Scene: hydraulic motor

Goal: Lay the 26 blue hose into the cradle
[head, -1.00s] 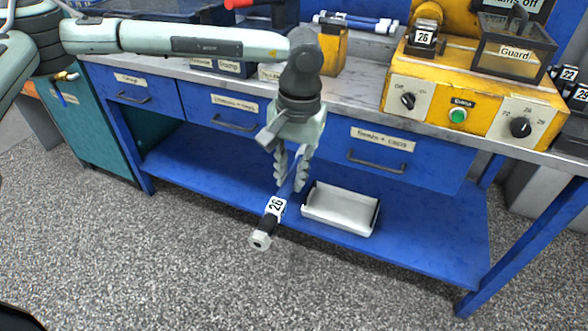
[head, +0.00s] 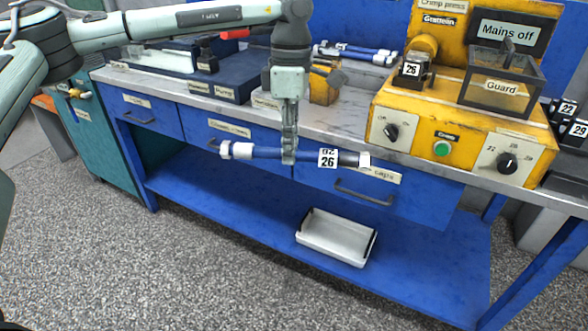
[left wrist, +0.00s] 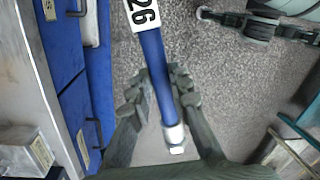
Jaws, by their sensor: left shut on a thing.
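The 26 blue hose (head: 265,152) has pale end fittings and a white 26 label near its right end. It lies nearly level in front of the bench's drawers in the head view. My left gripper (head: 289,156) points down and is shut on it near the middle. In the left wrist view the hose (left wrist: 154,62) runs between the fingers (left wrist: 160,97). A yellow block (head: 323,86) stands on the bench behind my left gripper, partly hidden; I cannot tell if it is the cradle.
The yellow crimp press (head: 455,118) with its guard (head: 502,85) and a black 26 block (head: 412,69) takes the bench's right side. Other blue hoses (head: 355,53) lie at the back. A white tray (head: 337,238) sits on the lower shelf. Bare bench top (head: 345,121) lies left of the press.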

